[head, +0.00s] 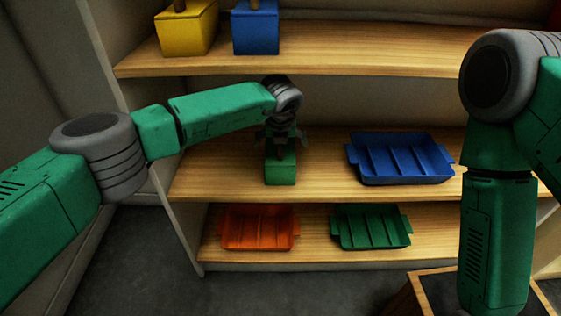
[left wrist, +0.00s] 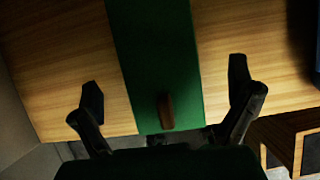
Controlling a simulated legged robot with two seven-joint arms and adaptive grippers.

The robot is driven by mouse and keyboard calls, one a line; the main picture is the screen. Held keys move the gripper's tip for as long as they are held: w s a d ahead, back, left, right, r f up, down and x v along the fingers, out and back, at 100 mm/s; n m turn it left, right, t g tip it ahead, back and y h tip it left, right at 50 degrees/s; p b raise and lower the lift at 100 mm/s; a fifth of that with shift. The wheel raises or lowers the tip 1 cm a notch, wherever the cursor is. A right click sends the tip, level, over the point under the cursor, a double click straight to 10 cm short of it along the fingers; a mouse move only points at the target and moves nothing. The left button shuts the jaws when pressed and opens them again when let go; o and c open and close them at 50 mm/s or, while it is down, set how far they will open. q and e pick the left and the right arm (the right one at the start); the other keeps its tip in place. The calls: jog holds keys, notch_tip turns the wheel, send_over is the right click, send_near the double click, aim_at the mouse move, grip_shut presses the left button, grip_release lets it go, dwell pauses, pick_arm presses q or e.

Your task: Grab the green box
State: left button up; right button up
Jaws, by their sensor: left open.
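The green box (head: 281,170) stands on the middle shelf in the head view, left of a blue tray. In the left wrist view the green box (left wrist: 155,60) fills the centre, with a brown handle (left wrist: 167,112) on it. My left gripper (head: 281,138) is at the box, its fingers spread apart. In the left wrist view the two dark fingers of my left gripper (left wrist: 168,95) are open, one on each side of the box, with gaps between them and its sides. My right gripper is out of view; only my right arm shows.
A blue tray (head: 405,160) sits right of the box on the same shelf. The upper shelf holds a yellow box (head: 186,32) and a blue box (head: 256,32). An orange tray (head: 258,228) and a green tray (head: 371,228) lie on the shelf below.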

pick_arm(q)
jog(key=b+x, duration=0.2)
jog(key=x, duration=0.2)
jog(key=shift+f, duration=0.35)
jog(key=c, duration=1.2)
jog(key=shift+r, duration=0.1)
